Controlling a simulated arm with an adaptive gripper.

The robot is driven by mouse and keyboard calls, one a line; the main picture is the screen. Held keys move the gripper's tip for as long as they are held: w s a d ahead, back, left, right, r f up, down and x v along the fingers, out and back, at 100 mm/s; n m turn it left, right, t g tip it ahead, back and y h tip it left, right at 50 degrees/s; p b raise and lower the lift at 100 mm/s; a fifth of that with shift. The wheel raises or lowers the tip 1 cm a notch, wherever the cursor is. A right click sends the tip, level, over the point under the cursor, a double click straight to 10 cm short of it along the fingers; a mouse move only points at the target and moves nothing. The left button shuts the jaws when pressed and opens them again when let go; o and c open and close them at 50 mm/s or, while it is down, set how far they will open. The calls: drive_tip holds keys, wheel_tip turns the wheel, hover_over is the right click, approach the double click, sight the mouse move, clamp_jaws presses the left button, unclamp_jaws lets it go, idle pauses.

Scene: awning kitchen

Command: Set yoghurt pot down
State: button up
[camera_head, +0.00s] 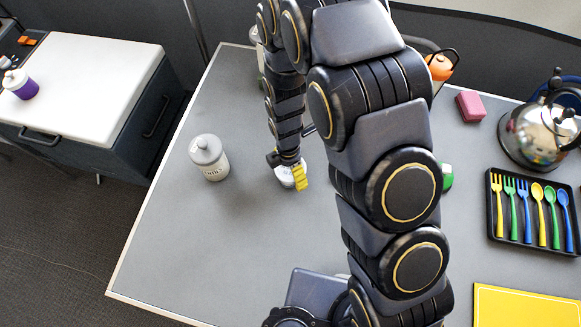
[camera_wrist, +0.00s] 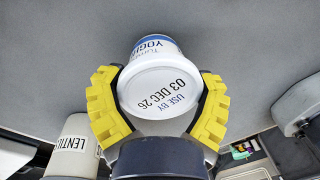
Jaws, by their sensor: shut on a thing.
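The yoghurt pot (camera_wrist: 158,88) is white with blue print. Its round end, reading "USE BY 03 DEC 26", faces the wrist camera. My gripper (camera_wrist: 158,98) is shut on it, with one yellow ribbed finger on each side. In the head view the white pot (camera_head: 284,177) shows beside the yellow fingertip of my gripper (camera_head: 298,177), over the middle of the grey table (camera_head: 235,235). My arm and gripper partly hide it there. I cannot tell whether the pot touches the table.
A lidded lentils jar (camera_head: 210,158) stands left of the pot. A green object (camera_head: 447,176) is partly behind my arm. A pink block (camera_head: 471,106), steel kettle (camera_head: 538,138), cutlery tray (camera_head: 492,232) and yellow board (camera_head: 525,306) are at right. The front left table is clear.

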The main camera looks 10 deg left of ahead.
drive_tip(key=shift+f, duration=0.15)
drive_tip(key=o, duration=1.1)
drive_tip(key=shift+c, duration=0.2)
wheel_tip(320, 180, up, 12)
drive_tip(key=shift+w+a, duration=0.35)
drive_tip(key=shift+r, duration=0.2)
